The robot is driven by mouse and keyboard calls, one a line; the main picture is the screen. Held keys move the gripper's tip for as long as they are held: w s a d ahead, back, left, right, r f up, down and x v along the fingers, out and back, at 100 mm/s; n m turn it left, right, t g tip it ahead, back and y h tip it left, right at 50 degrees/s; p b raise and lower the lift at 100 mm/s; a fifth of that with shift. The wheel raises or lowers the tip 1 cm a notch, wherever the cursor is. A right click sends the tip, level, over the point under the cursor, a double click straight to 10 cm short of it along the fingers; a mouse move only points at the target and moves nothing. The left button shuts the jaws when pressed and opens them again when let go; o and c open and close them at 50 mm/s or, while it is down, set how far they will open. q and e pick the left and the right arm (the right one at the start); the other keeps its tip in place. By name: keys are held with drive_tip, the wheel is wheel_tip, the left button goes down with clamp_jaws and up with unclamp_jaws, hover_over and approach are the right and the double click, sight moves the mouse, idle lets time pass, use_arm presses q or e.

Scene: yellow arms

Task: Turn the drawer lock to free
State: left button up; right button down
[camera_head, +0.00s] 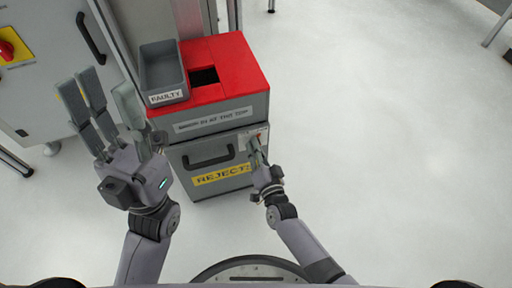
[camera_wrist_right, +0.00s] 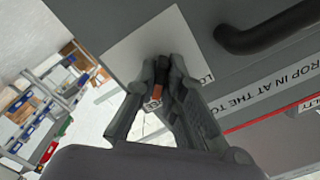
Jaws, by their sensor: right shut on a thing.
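The grey rejects cabinet (camera_head: 205,157) has a drawer front with a dark handle (camera_head: 209,155) and a yellow REJECTS label (camera_head: 222,174). The lock's light plate (camera_head: 245,139) is at the upper right of that front. It also shows in the right wrist view (camera_wrist_right: 130,52). My right gripper (camera_head: 256,146) is at the plate, its fingers closed around the small dark lock knob (camera_wrist_right: 161,66). The fingers hide most of the knob and part of the plate's lettering, so I cannot tell its turn. My left gripper (camera_head: 101,94) is open and empty, left of the cabinet.
The red top (camera_head: 235,62) has a dark opening. A grey FAULTY bin (camera_head: 162,68) stands at its left. A tall grey cabinet (camera_head: 50,85) with a red knob (camera_head: 6,50) is at the left. The floor at the right is clear.

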drive_tip(key=c, duration=1.7)
unclamp_jaws()
drive_tip(key=v, duration=1.2)
